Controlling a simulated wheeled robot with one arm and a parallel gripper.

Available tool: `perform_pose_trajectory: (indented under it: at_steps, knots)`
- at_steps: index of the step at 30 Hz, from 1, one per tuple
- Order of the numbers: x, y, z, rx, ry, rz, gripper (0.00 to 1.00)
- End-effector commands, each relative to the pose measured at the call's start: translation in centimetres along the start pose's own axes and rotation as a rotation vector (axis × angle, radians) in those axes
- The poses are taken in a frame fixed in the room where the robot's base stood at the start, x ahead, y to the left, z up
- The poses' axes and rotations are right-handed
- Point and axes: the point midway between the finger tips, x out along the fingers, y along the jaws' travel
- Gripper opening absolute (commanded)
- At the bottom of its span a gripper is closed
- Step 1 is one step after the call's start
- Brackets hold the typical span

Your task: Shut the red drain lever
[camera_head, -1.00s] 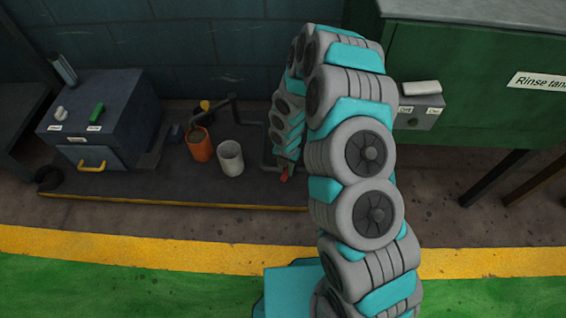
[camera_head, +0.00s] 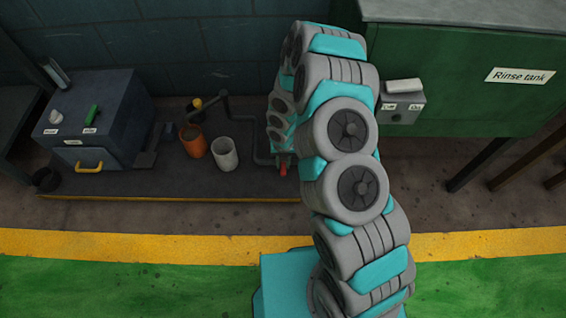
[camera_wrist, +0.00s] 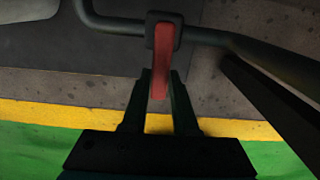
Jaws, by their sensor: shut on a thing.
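The red drain lever (camera_wrist: 160,62) shows in the wrist view, hanging from a dark fitting on a dark pipe (camera_wrist: 205,36). My gripper (camera_wrist: 160,82) comes from below with a finger on each side of the lever and is shut on it. In the head view only a small red part of the lever (camera_head: 284,168) shows beside the pipe (camera_head: 240,140); my arm hides the fingers there.
An orange cup (camera_head: 193,142) and a white cup (camera_head: 224,154) stand on the dark platform left of my arm. The green rinse tank (camera_head: 450,80) and a small switch box (camera_head: 402,110) are at right.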

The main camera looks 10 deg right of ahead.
Motion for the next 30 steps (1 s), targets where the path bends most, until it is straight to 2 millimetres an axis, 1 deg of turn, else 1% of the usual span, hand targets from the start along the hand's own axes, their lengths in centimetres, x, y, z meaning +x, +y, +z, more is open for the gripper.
perform_pose_trajectory:
  at_steps: [4, 5, 12, 23, 26, 30]
  knots:
    - [-0.1, 0.0, 0.2, -0.001, -0.003, 0.000, 0.00]
    - [-0.1, 0.0, 0.1, -0.001, -0.003, 0.000, 0.31]
    - [0.0, 0.0, 0.1, 0.000, -0.001, 0.000, 0.57]
    - [-0.2, 0.0, 0.1, 0.001, -0.001, 0.000, 0.57]
    - [-0.7, 0.0, 0.1, 0.001, -0.001, 0.000, 0.57]
    - [-2.0, 0.0, 0.1, 0.001, -0.002, 0.000, 0.57]
